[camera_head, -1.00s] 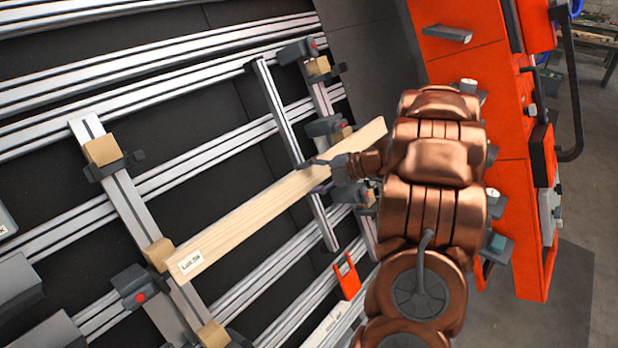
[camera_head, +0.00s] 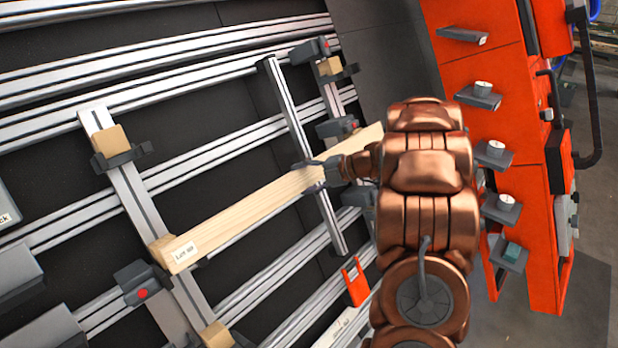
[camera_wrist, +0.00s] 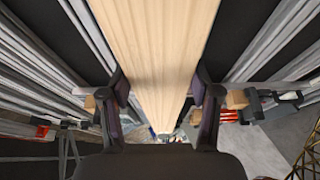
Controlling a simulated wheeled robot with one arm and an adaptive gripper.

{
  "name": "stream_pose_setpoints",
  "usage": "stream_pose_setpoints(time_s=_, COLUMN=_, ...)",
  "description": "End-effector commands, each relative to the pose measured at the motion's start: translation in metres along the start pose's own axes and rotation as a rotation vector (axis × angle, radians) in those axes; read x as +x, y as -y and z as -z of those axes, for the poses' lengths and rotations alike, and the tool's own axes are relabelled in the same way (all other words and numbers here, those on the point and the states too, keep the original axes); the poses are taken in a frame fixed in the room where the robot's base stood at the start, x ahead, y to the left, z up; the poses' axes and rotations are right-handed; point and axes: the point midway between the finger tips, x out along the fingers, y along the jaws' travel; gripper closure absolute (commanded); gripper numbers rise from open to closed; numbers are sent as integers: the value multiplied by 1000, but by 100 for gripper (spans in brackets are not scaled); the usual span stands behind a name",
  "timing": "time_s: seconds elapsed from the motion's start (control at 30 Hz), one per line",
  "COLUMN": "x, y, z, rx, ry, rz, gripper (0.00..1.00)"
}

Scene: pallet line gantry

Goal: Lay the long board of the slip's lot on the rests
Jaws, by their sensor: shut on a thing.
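A long pale wooden board (camera_head: 260,206) with a white lot label (camera_head: 184,252) at its near left end runs diagonally across the gantry in the head view. The label's print is too small to read surely. My gripper (camera_head: 318,176) is shut on the board toward its far right end; the wrist view shows the board (camera_wrist: 155,50) between the two fingers (camera_wrist: 160,98). The board's left end is at a wooden rest block (camera_head: 161,248); I cannot tell whether it touches. Other wooden rests (camera_head: 110,141) and (camera_head: 329,66) sit on the crossbars. My arm hides part of the right side.
Aluminium rails (camera_head: 70,210) cross the dark bed. Grey clamps with red buttons (camera_head: 138,284) stand beside the rests. An orange bracket (camera_head: 354,282) is near my arm. An orange panel (camera_head: 500,140) with several small shelves stands at the right.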

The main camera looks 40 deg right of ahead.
Motion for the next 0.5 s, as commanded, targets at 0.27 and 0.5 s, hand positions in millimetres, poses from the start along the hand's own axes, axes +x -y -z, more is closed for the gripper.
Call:
stream_pose_setpoints(time_s=0.27, x=15, y=-3, z=-6, rx=-1, ry=0, rz=0, gripper=95)
stream_pose_setpoints(time_s=0.5, x=29, y=-3, z=-11, rx=-1, ry=-2, rz=0, gripper=95)
